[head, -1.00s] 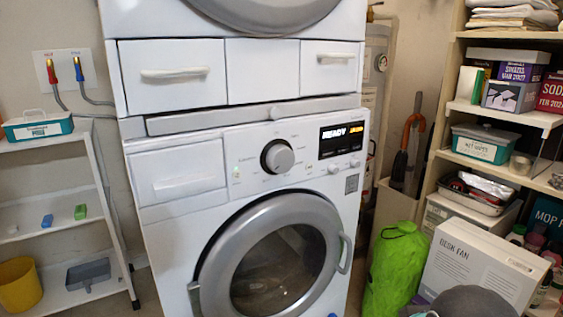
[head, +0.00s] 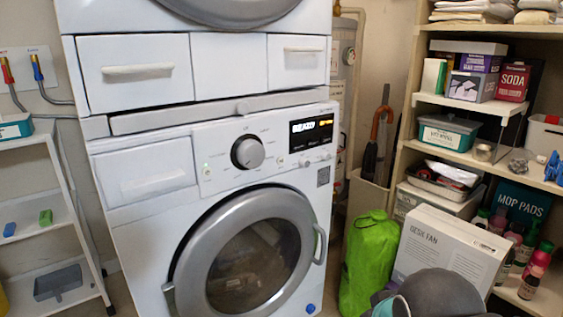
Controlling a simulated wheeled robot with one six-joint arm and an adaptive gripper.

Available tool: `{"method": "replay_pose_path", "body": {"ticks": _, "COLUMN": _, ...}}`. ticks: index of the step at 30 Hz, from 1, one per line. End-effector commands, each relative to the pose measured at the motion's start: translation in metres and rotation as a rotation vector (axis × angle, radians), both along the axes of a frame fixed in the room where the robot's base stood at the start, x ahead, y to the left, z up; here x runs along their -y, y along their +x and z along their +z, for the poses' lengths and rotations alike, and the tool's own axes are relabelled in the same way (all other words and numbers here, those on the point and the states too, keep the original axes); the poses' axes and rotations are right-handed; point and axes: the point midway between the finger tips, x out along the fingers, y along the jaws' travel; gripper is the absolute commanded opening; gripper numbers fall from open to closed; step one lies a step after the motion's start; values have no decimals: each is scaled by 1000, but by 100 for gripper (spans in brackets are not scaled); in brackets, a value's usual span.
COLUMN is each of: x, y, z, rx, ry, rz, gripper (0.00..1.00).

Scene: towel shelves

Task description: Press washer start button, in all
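The white front-loading washer (head: 140,235) stands in the middle of the head view. Its control panel has a round grey dial (head: 247,152) and a lit display (head: 311,130) that seems to read READY. Small round buttons (head: 304,163) sit below the display, with labels too small to read.
A stacked machine with drawers (head: 137,71) sits above the washer. A green bag (head: 370,262) and a desk fan box (head: 447,247) stand on the right, before a loaded shelf (head: 407,120). A white rack (head: 65,205) stands at left.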

Motion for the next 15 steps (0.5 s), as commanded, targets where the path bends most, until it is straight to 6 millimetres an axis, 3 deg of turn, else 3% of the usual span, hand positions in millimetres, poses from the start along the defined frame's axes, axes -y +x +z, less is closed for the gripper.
{"method": "replay_pose_path", "body": {"ticks": 1, "x": 0, "y": 0, "z": 0, "rx": 0, "ry": 0, "rz": 0, "gripper": 33}}
{"method": "replay_pose_path", "body": {"ticks": 5, "x": 0, "y": 0, "z": 0, "rx": 0, "ry": 0, "rz": 0, "gripper": 1}}
{"method": "replay_pose_path", "body": {"ticks": 15, "x": 0, "y": 0, "z": 0, "rx": 0, "ry": 0, "rz": 0, "gripper": 0}}
